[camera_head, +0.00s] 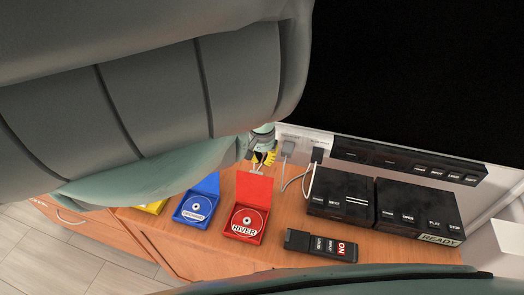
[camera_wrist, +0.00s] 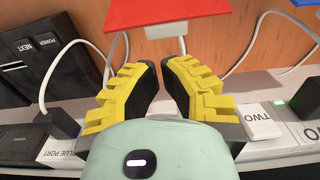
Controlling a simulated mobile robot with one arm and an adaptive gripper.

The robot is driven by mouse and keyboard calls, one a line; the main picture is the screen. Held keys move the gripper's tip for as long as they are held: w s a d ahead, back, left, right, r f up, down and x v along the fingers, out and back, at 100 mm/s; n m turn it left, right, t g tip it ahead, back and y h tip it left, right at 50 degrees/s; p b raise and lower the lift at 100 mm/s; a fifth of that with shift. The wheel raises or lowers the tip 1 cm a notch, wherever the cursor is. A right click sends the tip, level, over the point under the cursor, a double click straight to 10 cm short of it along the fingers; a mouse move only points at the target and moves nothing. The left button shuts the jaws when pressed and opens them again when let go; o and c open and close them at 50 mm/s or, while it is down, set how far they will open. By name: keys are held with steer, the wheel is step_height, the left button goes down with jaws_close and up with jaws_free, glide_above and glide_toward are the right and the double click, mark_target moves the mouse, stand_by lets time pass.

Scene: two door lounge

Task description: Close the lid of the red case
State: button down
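The red case (camera_head: 244,224) stands on the wooden top with its red lid (camera_head: 254,188) raised. A disc labelled RIVER (camera_head: 245,221) lies inside it. My gripper (camera_head: 263,158) is just behind the lid's upper edge, partly hidden by my arm. In the wrist view, my gripper's yellow and black fingers (camera_wrist: 160,70) are close together with nothing seen between them. The edge of the red lid (camera_wrist: 165,12) shows beyond the fingertips, apparently apart from them.
A blue case (camera_head: 196,210) with a disc stands left of the red case, and a partly hidden yellow case (camera_head: 152,207) farther left. Black boxes (camera_head: 340,195) and a remote (camera_head: 320,245) are right. White cables (camera_wrist: 122,50) and a port strip (camera_wrist: 255,120) lie near my gripper.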

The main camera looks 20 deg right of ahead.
mark_target(255, 188)
steer(key=shift+a+f+b, duration=0.1)
steer(key=shift+f+b, duration=0.35)
steer(key=shift+f, duration=1.3)
steer(key=shift+r+p, duration=0.2)
steer(key=shift+p, duration=0.25)
steer(key=shift+s+a+p, duration=0.1)
steer(key=shift+a+p, duration=0.1)
steer(key=shift+p, duration=0.55)
